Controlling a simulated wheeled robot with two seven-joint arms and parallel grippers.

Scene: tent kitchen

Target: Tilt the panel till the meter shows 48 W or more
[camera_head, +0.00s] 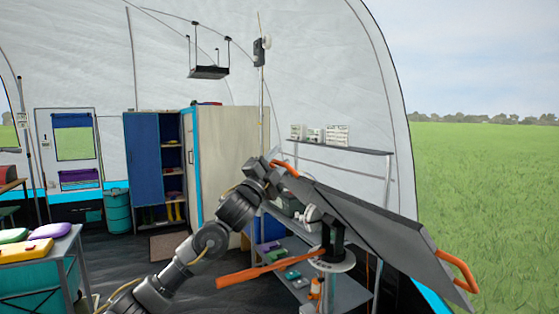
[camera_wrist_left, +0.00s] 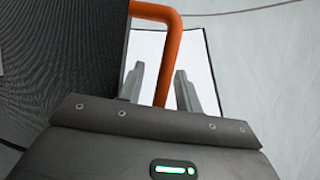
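The dark grey panel (camera_head: 375,225) is tilted on a black mount (camera_head: 333,235), high at its left and low at its right. It has an orange handle at the left end (camera_head: 285,167) and another at the right end (camera_head: 458,270). My left gripper (camera_head: 272,164) is at the left handle. In the left wrist view the handle (camera_wrist_left: 168,40) runs down between the two fingertips (camera_wrist_left: 160,88), which stand apart with gaps beside it. The panel's dark face (camera_wrist_left: 70,45) fills the upper left there. I can make out no watt reading. My right gripper is out of view.
An orange lever (camera_head: 250,271) sticks out left from the round disc (camera_head: 333,262) under the mount. A shelf unit with small items stands behind. A cabinet (camera_head: 235,155) stands behind my left arm. A table with coloured cases (camera_head: 40,262) is at the left.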

